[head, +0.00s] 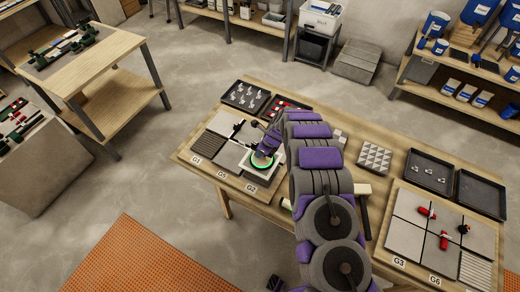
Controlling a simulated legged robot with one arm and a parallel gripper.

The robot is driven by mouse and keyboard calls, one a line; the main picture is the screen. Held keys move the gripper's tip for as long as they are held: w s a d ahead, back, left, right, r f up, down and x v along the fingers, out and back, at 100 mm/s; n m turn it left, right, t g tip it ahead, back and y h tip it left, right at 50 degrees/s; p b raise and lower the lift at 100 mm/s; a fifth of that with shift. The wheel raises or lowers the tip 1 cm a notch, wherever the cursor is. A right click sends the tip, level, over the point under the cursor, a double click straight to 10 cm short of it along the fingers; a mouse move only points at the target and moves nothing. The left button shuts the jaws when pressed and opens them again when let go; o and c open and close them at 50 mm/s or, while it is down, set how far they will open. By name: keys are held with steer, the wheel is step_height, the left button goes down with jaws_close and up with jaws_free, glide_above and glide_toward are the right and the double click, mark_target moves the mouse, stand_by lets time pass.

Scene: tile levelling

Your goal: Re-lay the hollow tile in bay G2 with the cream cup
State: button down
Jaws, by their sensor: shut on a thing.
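The bay labelled G2 (250,188) is at the front of the left panel on the long table. A pale square (248,165) lies there; I cannot tell whether it is the tile or its bed. A round cup (261,163) with a green rim and a pale centre is over this square. My gripper (268,147) is just above it, shut on the cup, with its fingers small and partly hidden by my arm. Whether the cup touches the surface is unclear.
G1 (196,160) and G5 are beside G2. Trays (246,97) of small parts stand behind. A hammer (363,192) lies right of my arm. A second panel with G3 and G6 (405,240) holds red tools. Two dark trays (482,192) are behind it.

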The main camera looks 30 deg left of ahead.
steer(key=shift+d+f, duration=0.2)
steer(key=shift+f, duration=0.1)
steer(key=shift+a+f+b, duration=0.25)
steer(key=shift+f+b, duration=0.05)
steer(key=shift+f, duration=0.45)
steer(key=shift+d+f, duration=0.1)
steer(key=shift+f, duration=0.3)
steer(key=shift+f, duration=0.25)
steer(key=shift+f+b, duration=0.2)
steer(key=shift+b, duration=0.1)
steer(key=shift+f, duration=0.35)
steer(key=shift+d+f+b, duration=0.15)
steer(key=shift+f+b, duration=0.35)
steer(key=shift+f, duration=0.45)
steer(key=shift+d+f+b, duration=0.1)
steer(key=shift+f+b, duration=0.35)
steer(key=shift+f, duration=0.5)
stand_by(1.0)
